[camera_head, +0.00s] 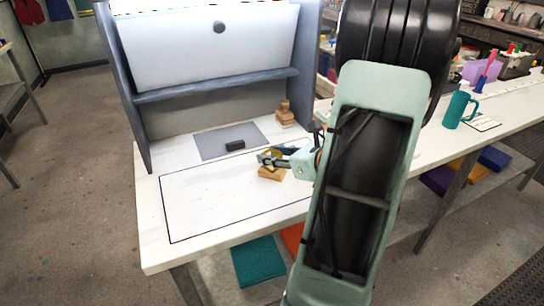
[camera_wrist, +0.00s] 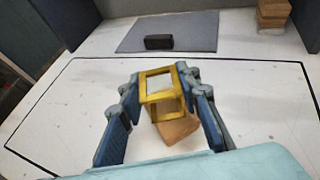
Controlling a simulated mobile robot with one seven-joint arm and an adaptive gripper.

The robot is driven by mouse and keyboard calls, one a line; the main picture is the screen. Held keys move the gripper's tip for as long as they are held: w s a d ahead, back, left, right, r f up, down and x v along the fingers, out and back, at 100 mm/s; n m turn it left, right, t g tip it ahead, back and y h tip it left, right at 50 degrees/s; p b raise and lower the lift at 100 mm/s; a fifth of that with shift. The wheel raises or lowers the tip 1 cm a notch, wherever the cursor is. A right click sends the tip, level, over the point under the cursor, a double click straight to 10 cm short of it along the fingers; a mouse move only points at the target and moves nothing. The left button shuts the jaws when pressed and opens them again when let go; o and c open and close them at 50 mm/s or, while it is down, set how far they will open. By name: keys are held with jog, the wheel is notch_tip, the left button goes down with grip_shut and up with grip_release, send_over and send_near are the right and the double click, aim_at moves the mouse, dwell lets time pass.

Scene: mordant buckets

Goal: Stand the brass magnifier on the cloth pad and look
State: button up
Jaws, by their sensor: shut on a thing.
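The brass magnifier, a small yellow open frame (camera_wrist: 161,97), is between my gripper's (camera_wrist: 159,82) blue-grey fingers in the wrist view. My gripper is shut on its sides. In the head view my gripper (camera_head: 268,158) is partly hidden by my arm, and little of the magnifier shows. The magnifier is over or just in front of a small wooden block (camera_wrist: 180,129); I cannot tell whether they touch. The grey cloth pad (camera_wrist: 195,35) lies flat beyond the gripper, also seen in the head view (camera_head: 212,146). A small dark block (camera_wrist: 158,42) rests on it.
A stacked wooden object (camera_head: 285,116) stands right of the pad. A shelf unit with a white panel (camera_head: 200,48) rises behind the pad. The white tabletop (camera_head: 205,205) inside the black outline is mostly clear at the front left.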

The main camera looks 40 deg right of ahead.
jog(key=shift+f, duration=0.2)
jog(key=o, duration=1.2)
jog(key=shift+c, duration=0.2)
jog(key=shift+r, duration=0.1)
jog(key=shift+r, duration=0.3)
jog(key=v, duration=1.2)
jog(key=shift+f+p, duration=0.2)
jog(key=shift+p, duration=0.2)
jog(key=shift+a, duration=0.15)
